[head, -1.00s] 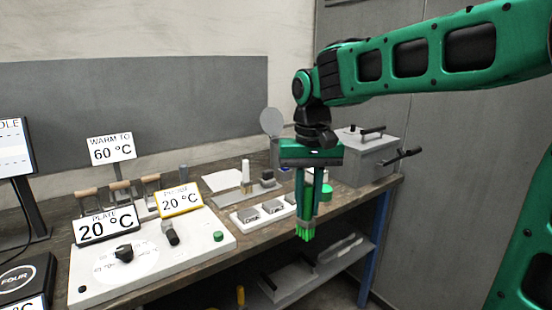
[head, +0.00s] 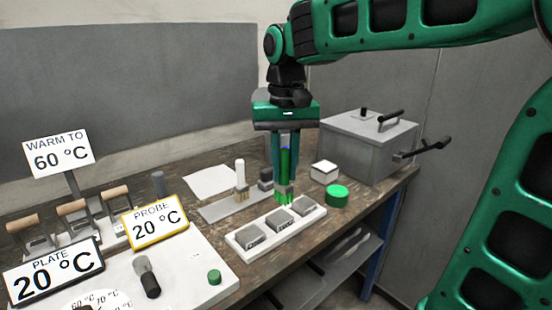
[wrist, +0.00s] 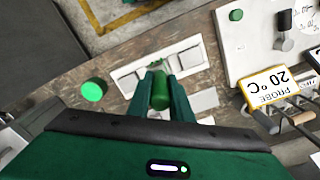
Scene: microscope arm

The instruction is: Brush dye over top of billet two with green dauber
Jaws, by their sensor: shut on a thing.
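My gripper (head: 285,168) is shut on the green dauber (head: 286,158), held upright with its bright green bristles pointing down. The white tray (head: 268,241) holds three grey billets in a row: a near-left one (head: 249,236), a middle one (head: 280,219) and a far-right one (head: 306,205). Their markings are too small to read. In the head view the bristles show just behind the middle billet; I cannot tell how high they are. In the wrist view the dauber (wrist: 159,94) sits between the fingers (wrist: 160,97) and hides part of the tray.
A white-handled dauber (head: 240,175) stands on a grey plate at left. A grey lidded box (head: 365,150) is behind right. The hot plate panel (head: 195,265) is front left.

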